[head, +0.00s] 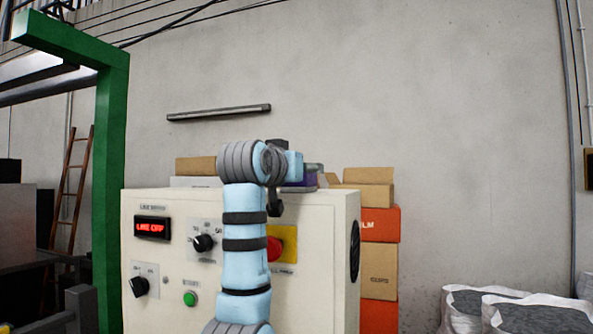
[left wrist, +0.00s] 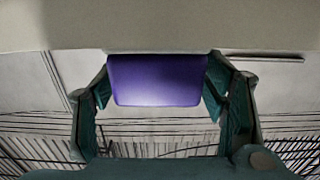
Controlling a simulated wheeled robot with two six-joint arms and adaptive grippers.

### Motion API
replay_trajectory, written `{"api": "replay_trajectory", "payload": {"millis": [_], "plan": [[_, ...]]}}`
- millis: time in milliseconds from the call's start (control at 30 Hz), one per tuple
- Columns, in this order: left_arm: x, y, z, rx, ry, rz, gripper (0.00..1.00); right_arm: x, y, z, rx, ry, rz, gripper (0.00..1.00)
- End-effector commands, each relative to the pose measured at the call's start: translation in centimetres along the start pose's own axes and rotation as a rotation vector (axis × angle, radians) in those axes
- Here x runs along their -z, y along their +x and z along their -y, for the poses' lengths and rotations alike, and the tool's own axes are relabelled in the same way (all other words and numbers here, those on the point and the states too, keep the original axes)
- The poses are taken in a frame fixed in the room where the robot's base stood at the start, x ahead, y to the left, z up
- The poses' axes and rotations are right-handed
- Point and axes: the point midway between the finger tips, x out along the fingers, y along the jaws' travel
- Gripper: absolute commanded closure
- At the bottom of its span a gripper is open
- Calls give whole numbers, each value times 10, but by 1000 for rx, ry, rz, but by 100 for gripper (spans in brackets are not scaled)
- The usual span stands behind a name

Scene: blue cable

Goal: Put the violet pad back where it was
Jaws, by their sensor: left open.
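The violet pad (left wrist: 157,80) is a smooth rounded block between the two spread fingers of my left gripper (left wrist: 158,88) in the left wrist view. The fingers are open on either side of it; whether they touch its sides is hard to tell. Its upper edge in that view meets the pale cabinet surface. In the head view a little of the violet pad (head: 309,180) shows at the cabinet's top edge, mostly hidden by my arm and left gripper (head: 312,168). My right gripper is not in view.
A cream control cabinet (head: 320,270) has a red display (head: 152,227), knobs, a green button (head: 190,298) and a red stop button partly behind my arm. Cardboard boxes (head: 368,187) stand behind it at right. A grey bar (head: 220,112) is on the wall; a green frame (head: 110,190) stands left.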

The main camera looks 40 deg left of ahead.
Motion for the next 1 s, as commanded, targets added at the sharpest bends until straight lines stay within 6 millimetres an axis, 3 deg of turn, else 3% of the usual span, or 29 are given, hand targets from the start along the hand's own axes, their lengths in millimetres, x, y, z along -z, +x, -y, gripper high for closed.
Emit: {"api": "replay_trajectory", "payload": {"millis": [100, 233, 500, 700, 1000], "plan": [[-3, 0, 0, 1, 0, 0, 34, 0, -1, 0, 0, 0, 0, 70], [-6, -21, 0, -1, 0, -4, 34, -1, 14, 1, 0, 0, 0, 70], [-6, -93, -5, -2, -1, -6, 34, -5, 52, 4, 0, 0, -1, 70], [-3, -136, -5, -1, -1, -3, 34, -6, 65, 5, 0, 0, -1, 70], [0, -145, -4, 0, 0, 0, 34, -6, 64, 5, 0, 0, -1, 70]]}}
